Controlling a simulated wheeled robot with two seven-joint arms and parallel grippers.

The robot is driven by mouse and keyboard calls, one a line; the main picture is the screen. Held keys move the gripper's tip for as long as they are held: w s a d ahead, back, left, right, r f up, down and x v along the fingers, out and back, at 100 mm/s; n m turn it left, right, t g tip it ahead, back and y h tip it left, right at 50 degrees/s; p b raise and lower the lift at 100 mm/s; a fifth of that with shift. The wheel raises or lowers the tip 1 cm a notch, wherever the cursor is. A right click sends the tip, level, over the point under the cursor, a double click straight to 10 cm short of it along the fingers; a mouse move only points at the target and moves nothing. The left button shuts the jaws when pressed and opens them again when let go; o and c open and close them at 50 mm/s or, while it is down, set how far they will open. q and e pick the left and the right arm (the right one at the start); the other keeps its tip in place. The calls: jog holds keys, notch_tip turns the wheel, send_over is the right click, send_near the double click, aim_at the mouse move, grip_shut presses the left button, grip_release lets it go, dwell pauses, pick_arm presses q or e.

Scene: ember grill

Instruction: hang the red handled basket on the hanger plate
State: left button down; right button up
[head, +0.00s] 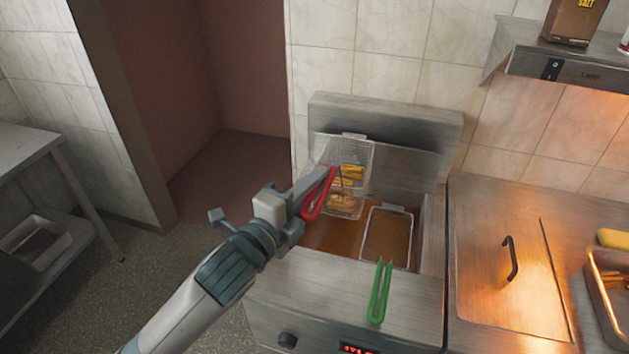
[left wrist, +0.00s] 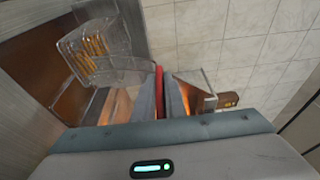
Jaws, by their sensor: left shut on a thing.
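The red handled basket (head: 347,183) is a wire mesh basket with fries in it, raised and tilted over the left side of the fryer. Its red handle (head: 318,194) is in the jaws of my left gripper (head: 312,189), which is shut on it. The basket also shows at the upper left of the left wrist view (left wrist: 97,52), with the red handle (left wrist: 159,78) between the fingers. The hanger plate (head: 400,169) appears to be the upright metal panel at the fryer's back, just behind the basket. My right gripper is not in view.
A green handled basket (head: 380,292) sits in the fryer's right side, its handle toward the front. A lidded counter (head: 500,275) and a metal tray (head: 600,300) are to the right. A shelf (head: 560,65) with a salt box (head: 574,20) hangs above them.

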pick_arm(q)
jog(key=shift+f+b, duration=0.35)
jog(key=shift+f, duration=0.2)
jog(key=c, duration=1.7)
grip_release()
jog(key=shift+f, duration=0.1)
jog(key=shift+s, duration=0.1)
jog(key=shift+p+v, duration=3.15)
jog(key=shift+v, duration=5.5)
